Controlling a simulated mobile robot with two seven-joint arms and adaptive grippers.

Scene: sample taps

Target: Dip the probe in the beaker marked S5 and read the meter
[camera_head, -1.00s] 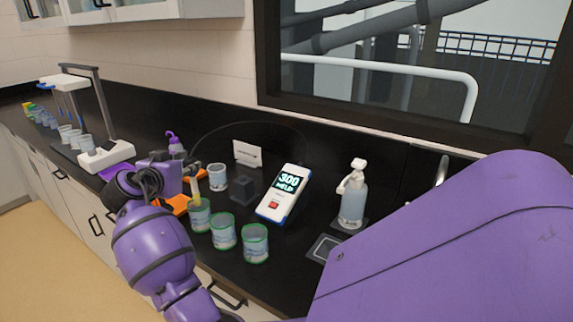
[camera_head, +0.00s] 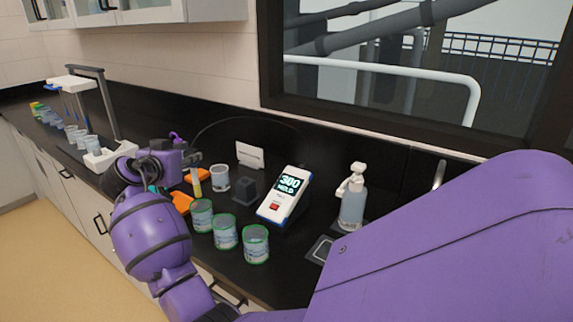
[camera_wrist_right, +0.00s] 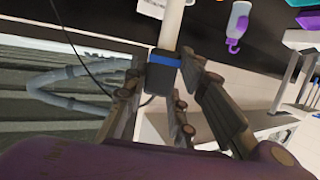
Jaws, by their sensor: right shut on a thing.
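My right gripper (camera_head: 190,160) is shut on the probe (camera_head: 197,184), whose pale yellow lower end points down. In the right wrist view the fingers (camera_wrist_right: 180,82) close around its dark, blue-banded body (camera_wrist_right: 163,70). The probe's tip is at about the rim of the leftmost green-rimmed beaker (camera_head: 202,217); I cannot tell whether it is inside. Two more green-rimmed beakers, a middle one (camera_head: 225,233) and a right one (camera_head: 256,246), stand beside it. Their markings are too small to read. The white and blue meter (camera_head: 284,197) shows 300 and HOLD. My left gripper is out of view.
A clear beaker (camera_head: 220,179), a dark block (camera_head: 246,191) and a white card (camera_head: 250,155) stand behind. A pump bottle (camera_head: 352,206) is right of the meter. Orange pieces (camera_head: 182,203) lie near my arm. A rack with several cups (camera_head: 93,144) is far left.

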